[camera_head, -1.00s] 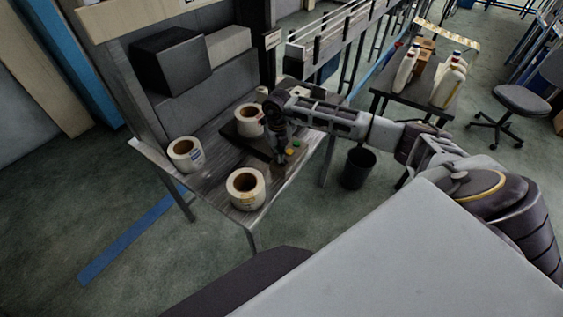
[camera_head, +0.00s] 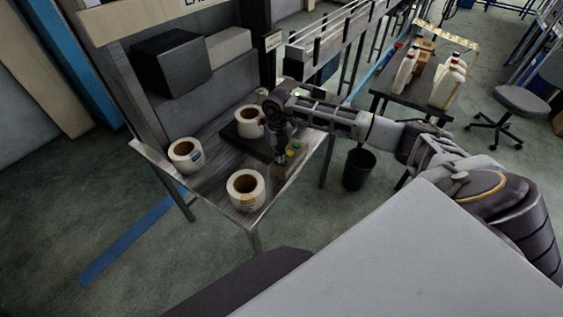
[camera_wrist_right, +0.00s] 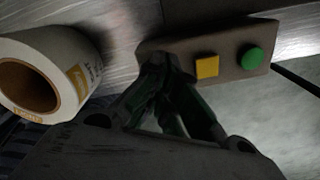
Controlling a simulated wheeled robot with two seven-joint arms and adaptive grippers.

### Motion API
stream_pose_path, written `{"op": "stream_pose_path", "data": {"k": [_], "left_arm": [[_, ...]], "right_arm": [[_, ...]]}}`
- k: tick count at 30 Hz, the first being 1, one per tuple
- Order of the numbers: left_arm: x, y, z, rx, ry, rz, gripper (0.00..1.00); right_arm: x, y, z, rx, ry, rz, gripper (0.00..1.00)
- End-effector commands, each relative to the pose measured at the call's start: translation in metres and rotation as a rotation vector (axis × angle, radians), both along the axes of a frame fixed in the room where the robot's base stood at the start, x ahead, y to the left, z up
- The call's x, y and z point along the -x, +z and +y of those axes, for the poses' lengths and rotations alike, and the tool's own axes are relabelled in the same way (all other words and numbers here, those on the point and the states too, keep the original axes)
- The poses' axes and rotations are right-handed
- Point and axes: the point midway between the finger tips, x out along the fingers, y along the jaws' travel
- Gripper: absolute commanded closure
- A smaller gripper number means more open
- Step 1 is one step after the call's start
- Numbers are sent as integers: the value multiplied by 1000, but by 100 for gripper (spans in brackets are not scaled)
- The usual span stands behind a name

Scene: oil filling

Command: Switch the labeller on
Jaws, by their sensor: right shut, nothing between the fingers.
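The labeller is a dark base plate (camera_head: 232,133) on the metal table, with a label roll (camera_head: 248,121) on it. Its front end carries a yellow square button (camera_head: 289,153) and a round green button (camera_head: 296,146). In the right wrist view the yellow button (camera_wrist_right: 207,67) and green button (camera_wrist_right: 251,58) sit side by side on the brown-grey panel (camera_wrist_right: 228,48). My right gripper (camera_head: 281,160) points down at this panel, shut and empty. Its fingertips (camera_wrist_right: 164,62) are left of the yellow button, at or just above the panel; contact cannot be told. My left gripper is out of view.
Two loose label rolls stand on the table (camera_head: 205,170), one at the left (camera_head: 186,155) and one at the front (camera_head: 246,190). A black box (camera_head: 172,62) is behind. A black bin (camera_head: 358,168) stands on the floor to the right, near a side table with white bottles (camera_head: 447,86).

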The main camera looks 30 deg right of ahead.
Motion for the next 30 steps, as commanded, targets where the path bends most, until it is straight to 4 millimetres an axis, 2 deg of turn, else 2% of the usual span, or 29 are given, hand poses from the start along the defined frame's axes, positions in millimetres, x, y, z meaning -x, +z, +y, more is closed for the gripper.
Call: {"op": "stream_pose_path", "data": {"k": [30], "left_arm": [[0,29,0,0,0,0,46]], "right_arm": [[0,51,0,-1,0,-1,100]]}}
